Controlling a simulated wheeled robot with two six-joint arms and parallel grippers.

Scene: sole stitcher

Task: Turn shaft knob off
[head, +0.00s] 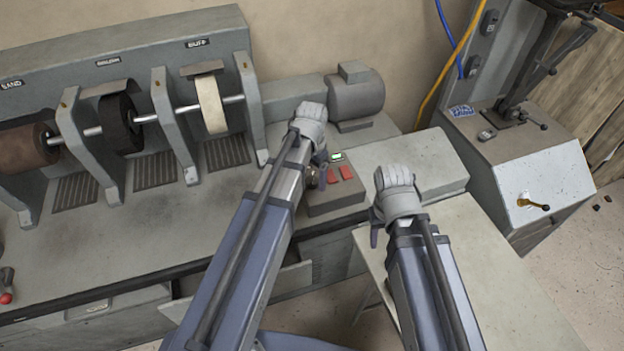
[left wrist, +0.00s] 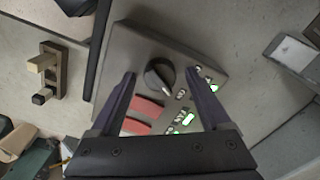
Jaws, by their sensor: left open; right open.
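The dark round shaft knob (left wrist: 159,74) sits on the grey control box (left wrist: 150,40) in the left wrist view. My left gripper (left wrist: 160,80) is open, with one finger on each side of the knob as seen from the wrist. I cannot tell whether the fingers touch it. In the head view my left gripper (head: 321,165) is over the left part of the control box (head: 337,201), and hides most of the knob's area. My right gripper (head: 375,230) is open and empty, right of the box and apart from it.
Two red switches (left wrist: 148,107) and lit green indicators (left wrist: 186,118) are close to the knob. The sanding and buffing machine (head: 150,100) stands at left, with a motor (head: 356,92) behind. A pale table (head: 490,270) is below my right arm.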

